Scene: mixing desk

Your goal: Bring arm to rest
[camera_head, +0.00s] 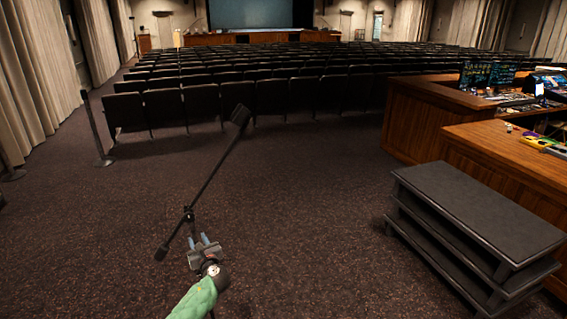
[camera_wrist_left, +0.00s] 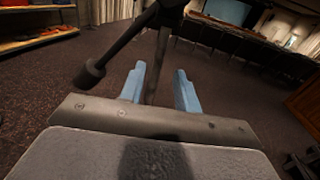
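My left gripper (camera_head: 206,239) is low in the middle-left of the head view, its blue fingers pointing away from me. In the left wrist view the two blue fingers (camera_wrist_left: 160,88) stand apart. A black microphone stand (camera_head: 213,175) is just ahead of the gripper, its long boom tilted up to the right. In the left wrist view the stand's upright pole (camera_wrist_left: 161,55) shows in the gap between the fingers, with room on both sides. I cannot tell whether it is between the fingers or beyond them. The stand's base is hidden. My right gripper is not in view.
A black tiered shelf unit (camera_head: 475,210) stands at right, beside wooden mixing desks (camera_head: 430,119) with screens and consoles. Rows of dark seats (camera_head: 190,103) lie ahead. A thin post (camera_head: 95,130) stands at left near curtains (camera_head: 35,85). The carpet (camera_head: 300,220) between is clear.

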